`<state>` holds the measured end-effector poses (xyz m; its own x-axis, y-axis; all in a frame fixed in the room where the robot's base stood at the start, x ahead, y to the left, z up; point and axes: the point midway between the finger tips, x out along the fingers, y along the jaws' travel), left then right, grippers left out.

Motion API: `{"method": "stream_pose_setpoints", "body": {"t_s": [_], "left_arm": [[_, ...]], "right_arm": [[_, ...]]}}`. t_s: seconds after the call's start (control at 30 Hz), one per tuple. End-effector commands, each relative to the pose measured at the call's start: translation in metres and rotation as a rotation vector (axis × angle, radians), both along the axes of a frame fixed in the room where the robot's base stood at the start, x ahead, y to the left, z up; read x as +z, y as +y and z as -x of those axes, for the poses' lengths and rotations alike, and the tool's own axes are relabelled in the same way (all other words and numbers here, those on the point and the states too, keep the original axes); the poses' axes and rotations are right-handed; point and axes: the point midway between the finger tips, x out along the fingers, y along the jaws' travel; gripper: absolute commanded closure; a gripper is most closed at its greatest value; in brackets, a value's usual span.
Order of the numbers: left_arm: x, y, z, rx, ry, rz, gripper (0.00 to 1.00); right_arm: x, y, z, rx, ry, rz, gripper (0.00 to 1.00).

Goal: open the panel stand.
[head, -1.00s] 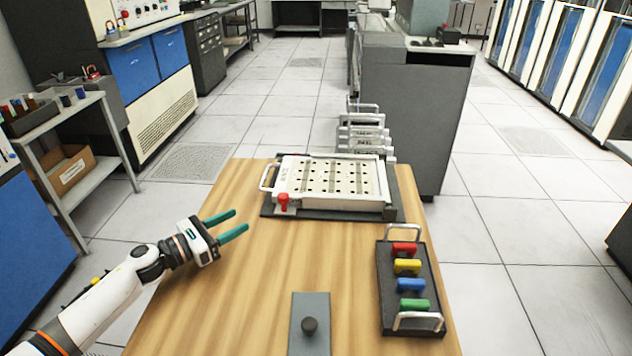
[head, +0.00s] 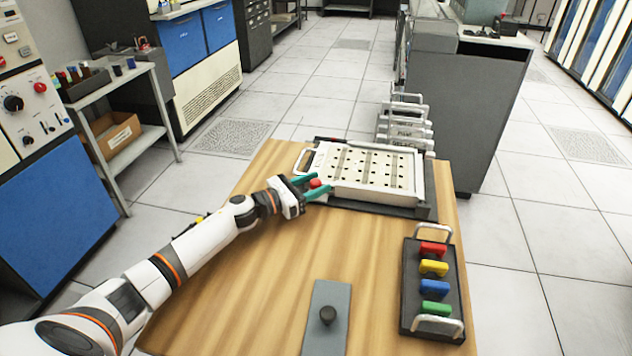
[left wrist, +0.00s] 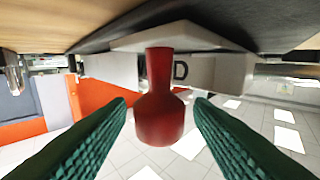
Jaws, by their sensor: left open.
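The panel stand (head: 432,196) is a dark base at the far side of the wooden table, with a cream, hole-dotted panel (head: 372,168) in a pale frame. A red knob (head: 316,183) sits at its near left corner. In the left wrist view the red knob (left wrist: 160,112) stands between the two green fingers, with gaps visible on both sides. My left gripper (head: 319,187) is open around the knob, its fingers apart. My right gripper is not in view.
A black tray (head: 408,310) with red, yellow, blue and green pegs and two metal handles lies at the right. Handled panels (head: 404,125) stand behind the stand. The table's middle is clear.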

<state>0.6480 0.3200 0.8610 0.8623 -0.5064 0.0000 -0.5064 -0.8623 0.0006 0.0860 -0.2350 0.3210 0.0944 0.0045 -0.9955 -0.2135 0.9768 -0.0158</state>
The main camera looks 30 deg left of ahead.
Motion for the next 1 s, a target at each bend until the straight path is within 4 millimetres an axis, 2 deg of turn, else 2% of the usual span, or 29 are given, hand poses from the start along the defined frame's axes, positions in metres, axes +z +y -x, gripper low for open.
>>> {"method": "stream_pose_setpoints", "body": {"t_s": [0.37,0.67,1.0], "left_arm": [[0.0000,-0.0033,-0.0055,0.000,0.000,-0.001,0.53],[0.0001,-0.0033,-0.0052,0.000,-0.001,-0.001,1.00],[0.0064,-0.0027,-0.0055,-0.001,0.002,-0.014,1.00]], "right_arm": [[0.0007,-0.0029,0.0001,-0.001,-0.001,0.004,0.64],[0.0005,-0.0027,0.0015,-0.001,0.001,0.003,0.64],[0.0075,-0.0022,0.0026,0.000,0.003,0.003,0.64]]}}
